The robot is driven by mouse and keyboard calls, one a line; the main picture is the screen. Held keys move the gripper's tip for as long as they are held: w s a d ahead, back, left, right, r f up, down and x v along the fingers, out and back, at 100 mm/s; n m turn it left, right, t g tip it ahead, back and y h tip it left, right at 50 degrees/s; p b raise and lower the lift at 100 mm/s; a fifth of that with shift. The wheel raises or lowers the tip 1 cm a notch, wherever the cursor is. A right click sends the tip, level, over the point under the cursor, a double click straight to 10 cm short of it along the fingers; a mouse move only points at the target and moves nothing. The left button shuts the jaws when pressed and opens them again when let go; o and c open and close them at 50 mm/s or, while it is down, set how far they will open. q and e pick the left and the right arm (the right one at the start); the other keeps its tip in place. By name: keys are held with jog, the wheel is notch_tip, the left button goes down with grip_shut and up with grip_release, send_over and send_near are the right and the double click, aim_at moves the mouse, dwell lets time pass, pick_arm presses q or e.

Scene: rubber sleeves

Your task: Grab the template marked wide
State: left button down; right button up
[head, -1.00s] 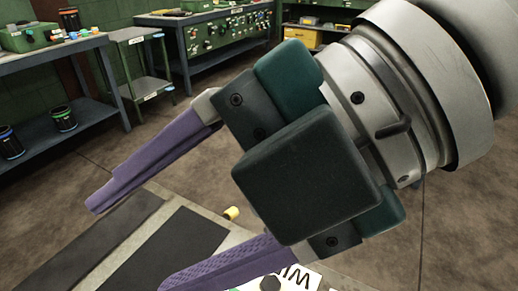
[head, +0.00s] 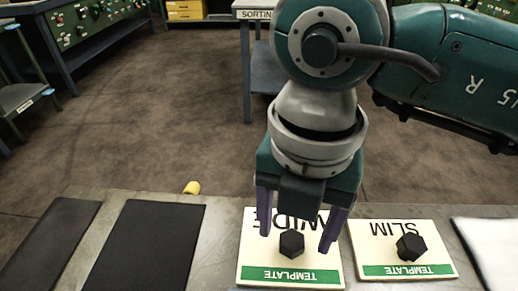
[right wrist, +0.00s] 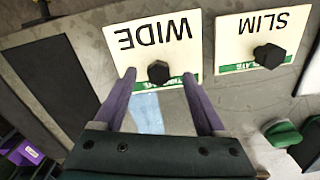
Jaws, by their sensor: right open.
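The WIDE template (head: 262,257) is a cream board with a green TEMPLATE band and a black hexagonal knob (head: 291,244). It lies on the grey table below my right gripper. My right gripper (head: 297,240) points down and is open, its purple fingers on either side of the knob in the head view. In the right wrist view the open fingers (right wrist: 160,80) reach toward the WIDE template (right wrist: 153,35), with its knob (right wrist: 158,72) between their tips. I cannot tell whether they touch it. My left gripper is not in view.
The SLIM template (head: 379,255) with its own black knob lies just to the right. Two dark mats (head: 147,245) lie to the left, and a white cloth-like item (head: 488,247) lies at far right. A small yellow object (head: 192,187) sits at the table's far edge.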

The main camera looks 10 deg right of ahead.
aim_at(291, 239)
notch_tip(291, 239, down, 2)
jog(key=shift+f, duration=0.25)
jog(key=shift+a, duration=0.1)
grip_shut()
dwell(0.4)
